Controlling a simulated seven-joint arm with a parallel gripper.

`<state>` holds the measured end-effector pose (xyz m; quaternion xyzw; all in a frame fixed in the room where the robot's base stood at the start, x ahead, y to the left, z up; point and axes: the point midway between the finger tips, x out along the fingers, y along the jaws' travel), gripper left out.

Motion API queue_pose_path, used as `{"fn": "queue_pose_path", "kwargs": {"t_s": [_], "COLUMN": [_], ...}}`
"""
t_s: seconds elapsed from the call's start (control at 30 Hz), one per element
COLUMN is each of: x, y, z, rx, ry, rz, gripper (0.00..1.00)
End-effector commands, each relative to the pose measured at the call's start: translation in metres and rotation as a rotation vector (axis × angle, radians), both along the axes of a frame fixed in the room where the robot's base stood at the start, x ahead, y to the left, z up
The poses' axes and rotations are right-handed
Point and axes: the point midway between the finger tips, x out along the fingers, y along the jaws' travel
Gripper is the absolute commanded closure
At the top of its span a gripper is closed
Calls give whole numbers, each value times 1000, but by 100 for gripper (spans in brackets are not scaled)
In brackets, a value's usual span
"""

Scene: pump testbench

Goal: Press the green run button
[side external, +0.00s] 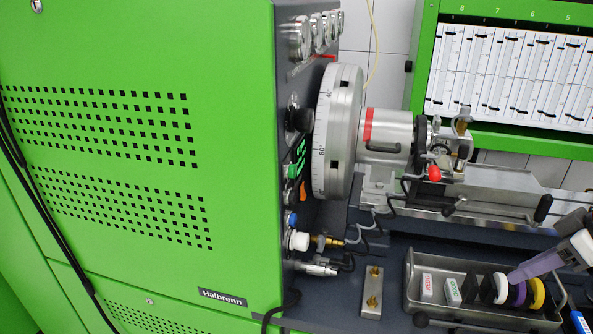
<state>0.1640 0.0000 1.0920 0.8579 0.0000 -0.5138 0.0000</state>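The green button (292,171) is small and sits on the dark narrow front panel of the large green machine, seen nearly edge-on, just left of the big graduated wheel (338,130). A small lit green display (300,150) is directly above it, and a dark control is just below. Whether the button is pressed in cannot be told. I cannot make out my gripper for sure. A pale purple tapered piece with white and dark parts (540,264) enters from the right edge above the tray; I cannot tell what it is. Nothing is touching the button.
A blue knob (291,220) and a white cap (299,241) sit lower on the panel. The wheel and shaft assembly stand close right of the button. A metal tray (415,289) with small boxes and coloured rings lies at lower right. Cables hang below the panel.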

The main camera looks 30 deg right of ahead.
Motion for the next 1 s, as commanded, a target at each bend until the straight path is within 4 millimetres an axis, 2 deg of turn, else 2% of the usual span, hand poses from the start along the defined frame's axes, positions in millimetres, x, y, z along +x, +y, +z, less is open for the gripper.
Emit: {"fn": "queue_pose_path", "kwargs": {"t_s": [0.03,0.13,0.17,1.0], "x": [0,0,0,0], "y": [0,0,0,0], "z": [0,0,0,0], "rx": [0,0,0,0], "ry": [0,0,0,0], "rz": [0,0,0,0], "gripper": [81,99,100,100]}}
